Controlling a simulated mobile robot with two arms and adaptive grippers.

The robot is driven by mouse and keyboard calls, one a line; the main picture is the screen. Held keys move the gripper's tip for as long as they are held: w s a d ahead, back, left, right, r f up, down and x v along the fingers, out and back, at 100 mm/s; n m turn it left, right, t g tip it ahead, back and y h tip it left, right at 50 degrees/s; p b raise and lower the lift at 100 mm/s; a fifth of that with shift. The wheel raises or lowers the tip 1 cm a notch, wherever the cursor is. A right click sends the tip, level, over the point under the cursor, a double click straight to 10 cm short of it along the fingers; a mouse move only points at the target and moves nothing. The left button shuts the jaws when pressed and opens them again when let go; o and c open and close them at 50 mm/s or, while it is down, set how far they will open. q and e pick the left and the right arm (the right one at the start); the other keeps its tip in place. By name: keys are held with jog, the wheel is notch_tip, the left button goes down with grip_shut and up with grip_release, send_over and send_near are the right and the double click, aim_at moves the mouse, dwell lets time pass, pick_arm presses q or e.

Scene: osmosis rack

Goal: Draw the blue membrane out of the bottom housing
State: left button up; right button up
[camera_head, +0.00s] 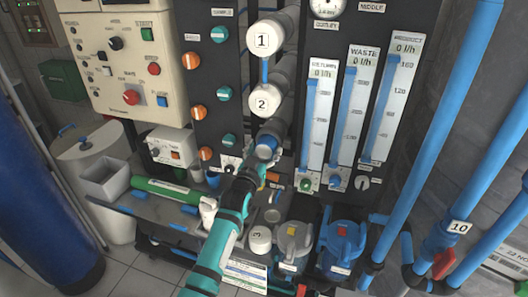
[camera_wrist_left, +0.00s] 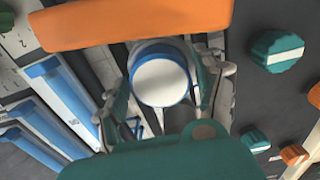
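The blue membrane (camera_head: 266,149) shows its round end at the mouth of the bottom housing (camera_head: 275,128), below housings 1 and 2. In the left wrist view its pale end face with a blue rim (camera_wrist_left: 160,82) lies between my fingers. My left gripper (camera_head: 262,157) reaches up to it from below in the head view. In the left wrist view the left gripper (camera_wrist_left: 165,88) has one finger on each side of the membrane, spread wide with narrow gaps seeming to show. Contact is hard to judge. The membrane's length inside the housing is hidden. My right gripper is not seen.
A white cap marked 3 (camera_head: 260,240) stands on the bench beside blue-topped pumps (camera_head: 341,245). Capped housings 1 (camera_head: 264,38) and 2 (camera_head: 265,99) sit above. Flow meters (camera_head: 312,120) stand close on the right. Knobs (camera_head: 199,112) line the panel on the left.

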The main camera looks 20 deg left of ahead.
pick_arm(q)
jog(key=c, duration=0.9)
jog(key=shift+r, duration=0.15)
jog(key=shift+c, duration=0.6)
jog(key=shift+s+a+p, duration=0.1)
jog(key=shift+s+p, duration=1.95)
jog(key=shift+s, duration=0.65)
jog(key=shift+s+f+p, duration=0.2)
jog(key=shift+s+p, duration=1.3)
jog(key=shift+s, duration=1.05)
